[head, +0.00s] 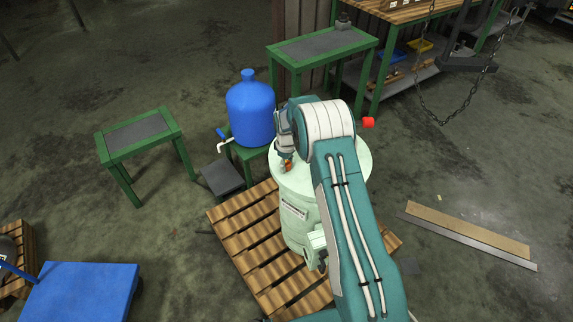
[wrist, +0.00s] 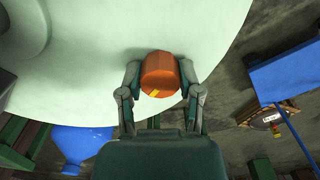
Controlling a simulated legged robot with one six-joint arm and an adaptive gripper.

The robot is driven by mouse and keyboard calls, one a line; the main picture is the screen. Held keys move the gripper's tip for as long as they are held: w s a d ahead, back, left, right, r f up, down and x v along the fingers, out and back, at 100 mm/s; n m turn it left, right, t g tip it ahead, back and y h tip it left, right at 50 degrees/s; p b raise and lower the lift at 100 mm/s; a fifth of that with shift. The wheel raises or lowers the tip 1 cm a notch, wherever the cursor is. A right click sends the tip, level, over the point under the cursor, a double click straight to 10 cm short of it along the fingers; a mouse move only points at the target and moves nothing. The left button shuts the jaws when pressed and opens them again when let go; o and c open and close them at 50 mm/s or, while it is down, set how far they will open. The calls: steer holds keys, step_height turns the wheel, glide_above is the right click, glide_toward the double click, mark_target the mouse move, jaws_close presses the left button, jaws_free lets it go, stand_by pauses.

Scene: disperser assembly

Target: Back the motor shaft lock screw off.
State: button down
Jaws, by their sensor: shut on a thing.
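The lock screw shows as an orange knob (wrist: 160,72) with a yellow mark, against a pale green surface in the wrist view. My gripper (wrist: 160,80) has one finger on each side of the knob and is shut on it. In the head view, a bit of orange at my gripper (head: 286,164) shows over the top of the pale green vessel (head: 296,235). My arm hides much of the vessel's right side and top. The motor and its shaft cannot be made out.
The vessel stands on a wooden pallet (head: 238,222). A blue jug (head: 250,110) with a tap stands behind it on a green stand. Green tables (head: 138,133) and a workbench (head: 400,12) stand around. A blue cart (head: 78,292) is at lower left. Planks (head: 470,232) lie on the floor at right.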

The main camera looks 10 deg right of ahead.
steer(key=shift+n, duration=0.6)
steer(key=shift+c, duration=1.3)
jaws_free()
steer(key=shift+w, duration=0.1)
steer(key=shift+r, duration=0.1)
step_height(320, 180, up, 12)
